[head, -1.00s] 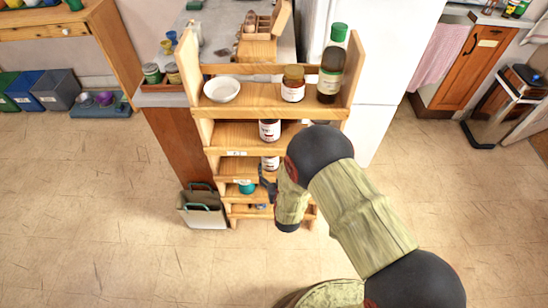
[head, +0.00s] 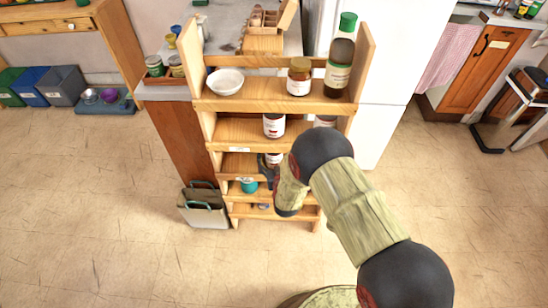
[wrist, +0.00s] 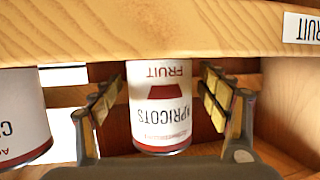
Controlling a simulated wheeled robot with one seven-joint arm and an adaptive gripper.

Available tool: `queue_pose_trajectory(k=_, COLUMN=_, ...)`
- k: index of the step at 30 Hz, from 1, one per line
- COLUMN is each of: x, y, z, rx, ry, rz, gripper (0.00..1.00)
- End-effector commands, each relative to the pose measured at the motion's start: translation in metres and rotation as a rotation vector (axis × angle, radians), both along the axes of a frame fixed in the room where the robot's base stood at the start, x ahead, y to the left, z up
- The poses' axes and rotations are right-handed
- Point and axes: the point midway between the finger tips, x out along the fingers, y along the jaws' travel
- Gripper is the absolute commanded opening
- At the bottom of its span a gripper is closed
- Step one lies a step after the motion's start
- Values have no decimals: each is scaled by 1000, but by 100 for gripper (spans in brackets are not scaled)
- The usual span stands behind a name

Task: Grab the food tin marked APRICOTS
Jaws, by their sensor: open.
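The tin marked APRICOTS (wrist: 160,112) is white with a dark red picture and band. It appears upside down in the wrist view and sits in a shelf bay. My gripper (wrist: 158,100) is open, with one finger on each side of the tin and a gap visible on both sides. In the head view, a white-labelled tin (head: 273,159) shows at my gripper (head: 268,172) on a middle shelf, partly hidden by my arm. A second tin (wrist: 22,115) stands at the left edge of the wrist view, its label cut off.
A wooden shelf board (wrist: 150,32) with a FRUIT label (wrist: 301,28) crosses the wrist view's top, close to the fingers. The shelf unit (head: 225,131) holds another tin (head: 274,125), a bowl (head: 225,81), a jar (head: 299,77) and a bottle (head: 338,68). Floor in front is open.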

Motion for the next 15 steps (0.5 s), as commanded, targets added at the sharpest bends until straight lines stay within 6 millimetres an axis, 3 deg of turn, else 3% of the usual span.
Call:
queue_pose_trajectory(k=3, x=0, y=0, z=1, rx=0, ry=-1, rz=0, gripper=76)
queue_pose_trajectory(k=15, x=0, y=0, z=1, rx=0, ry=-1, rz=0, gripper=53)
